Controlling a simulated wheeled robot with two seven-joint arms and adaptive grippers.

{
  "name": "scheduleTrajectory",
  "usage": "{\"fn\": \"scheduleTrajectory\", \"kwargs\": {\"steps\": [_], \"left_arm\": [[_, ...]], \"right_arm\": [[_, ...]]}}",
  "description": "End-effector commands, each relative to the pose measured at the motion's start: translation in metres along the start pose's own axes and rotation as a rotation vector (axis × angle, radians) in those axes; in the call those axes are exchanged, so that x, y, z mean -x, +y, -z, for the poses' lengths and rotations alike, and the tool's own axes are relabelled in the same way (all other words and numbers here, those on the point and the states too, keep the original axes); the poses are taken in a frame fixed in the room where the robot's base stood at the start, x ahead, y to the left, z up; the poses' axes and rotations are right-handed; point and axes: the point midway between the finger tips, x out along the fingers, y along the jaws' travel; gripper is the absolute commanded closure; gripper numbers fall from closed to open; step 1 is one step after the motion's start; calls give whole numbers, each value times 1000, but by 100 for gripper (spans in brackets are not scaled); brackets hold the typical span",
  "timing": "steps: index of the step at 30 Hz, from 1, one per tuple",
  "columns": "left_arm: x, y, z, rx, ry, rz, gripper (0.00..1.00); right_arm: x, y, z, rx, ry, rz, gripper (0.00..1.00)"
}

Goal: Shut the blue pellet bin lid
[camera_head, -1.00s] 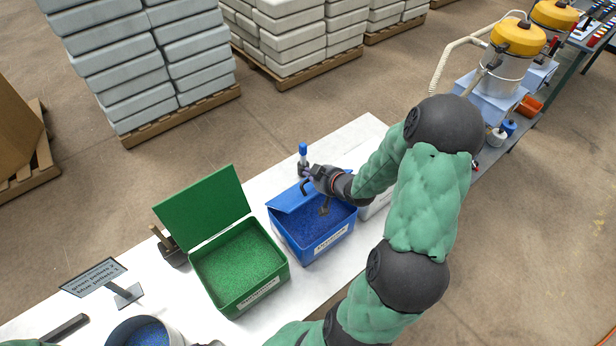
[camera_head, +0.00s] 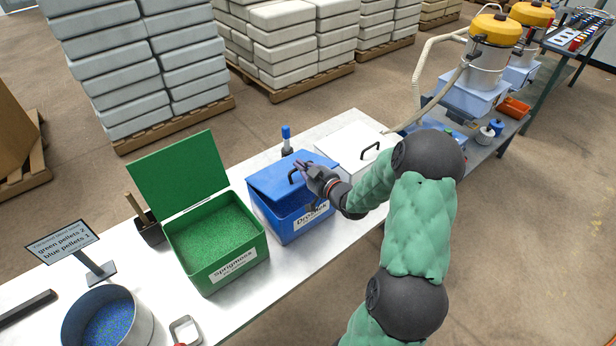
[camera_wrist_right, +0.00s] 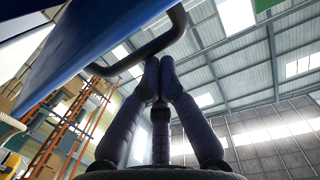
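The blue pellet bin (camera_head: 289,222) stands on the white table, with a label on its front. Its blue lid (camera_head: 285,175) lies over most of the opening, tilted, with its front edge raised and a dark gap under it. The lid has a dark handle (camera_head: 293,175); the lid (camera_wrist_right: 85,45) and handle (camera_wrist_right: 150,50) also show close up in the right wrist view. My right gripper (camera_head: 303,168) is at the lid's front, by the handle. Its fingers (camera_wrist_right: 158,68) are together, tips beside the handle; whether they touch it is unclear. My left gripper is out of view.
The open green bin (camera_head: 217,245) stands left of the blue bin, its lid (camera_head: 178,172) upright. A white lidded box (camera_head: 350,150) stands right. A blue-topped bottle (camera_head: 286,142) stands behind. A round metal pan (camera_head: 108,320) and a sign (camera_head: 62,243) are at left.

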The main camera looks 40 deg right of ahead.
Motion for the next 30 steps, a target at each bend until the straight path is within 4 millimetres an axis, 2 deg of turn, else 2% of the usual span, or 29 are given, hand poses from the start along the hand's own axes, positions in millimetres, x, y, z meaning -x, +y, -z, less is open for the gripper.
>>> {"fn": "scheduleTrajectory", "kwargs": {"steps": [1, 9, 26, 30], "left_arm": [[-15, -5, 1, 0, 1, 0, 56], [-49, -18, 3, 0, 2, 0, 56], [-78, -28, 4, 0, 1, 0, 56], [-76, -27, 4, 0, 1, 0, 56]], "right_arm": [[-2, 0, -11, 0, 21, 0, 100], [8, 0, -30, 1, 108, -2, 100], [19, 0, -68, 1, 119, -1, 100], [20, 0, -65, 1, 119, 0, 100]]}}
